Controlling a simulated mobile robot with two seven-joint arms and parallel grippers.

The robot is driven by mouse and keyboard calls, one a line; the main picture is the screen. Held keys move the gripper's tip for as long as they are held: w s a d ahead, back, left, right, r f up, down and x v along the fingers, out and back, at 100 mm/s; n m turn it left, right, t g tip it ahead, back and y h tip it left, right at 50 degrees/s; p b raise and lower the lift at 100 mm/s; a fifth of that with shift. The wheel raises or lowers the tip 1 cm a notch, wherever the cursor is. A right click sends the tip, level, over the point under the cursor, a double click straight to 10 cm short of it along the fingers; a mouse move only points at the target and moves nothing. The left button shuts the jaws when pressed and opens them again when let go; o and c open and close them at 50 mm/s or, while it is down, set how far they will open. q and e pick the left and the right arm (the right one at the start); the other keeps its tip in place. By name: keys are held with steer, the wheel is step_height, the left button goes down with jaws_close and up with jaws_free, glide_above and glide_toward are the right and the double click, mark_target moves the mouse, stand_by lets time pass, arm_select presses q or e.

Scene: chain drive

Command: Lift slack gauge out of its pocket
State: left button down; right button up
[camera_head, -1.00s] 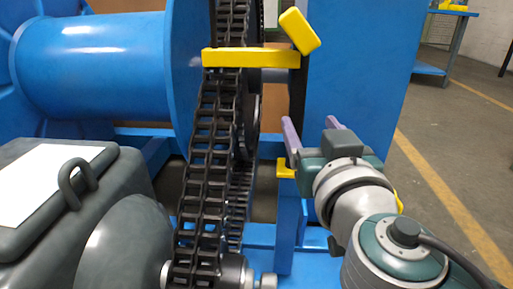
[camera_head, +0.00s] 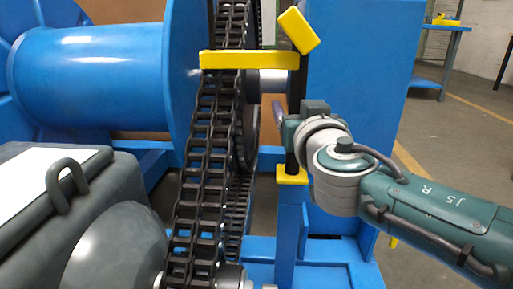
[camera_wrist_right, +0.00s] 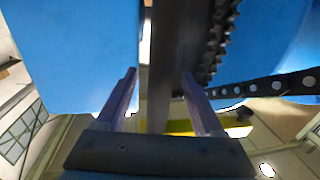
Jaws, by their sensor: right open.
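The slack gauge has a yellow horizontal arm (camera_head: 245,60) reaching over the chain, a dark upright post (camera_head: 297,85) and a tilted yellow block (camera_head: 299,29) at its top. The post's foot meets a yellow pocket (camera_head: 291,176) on a blue upright. My right gripper (camera_head: 279,119) is at the post, between the arm and the pocket; one pale purple finger shows. In the right wrist view my right gripper (camera_wrist_right: 160,88) is open, and the dark post (camera_wrist_right: 172,75) runs between its fingers, with gaps visible. My left gripper is not in view.
The black chain (camera_head: 208,150) hangs just left of the post, beside a large blue drum (camera_head: 90,75). A blue panel (camera_head: 350,90) stands close behind my right wrist. A grey motor housing (camera_head: 110,230) fills the lower left.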

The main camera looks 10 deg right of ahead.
jaws_close()
stand_by(0.5)
stand_by(0.8)
steer(key=shift+r, duration=0.25)
steer(key=shift+s, duration=0.1)
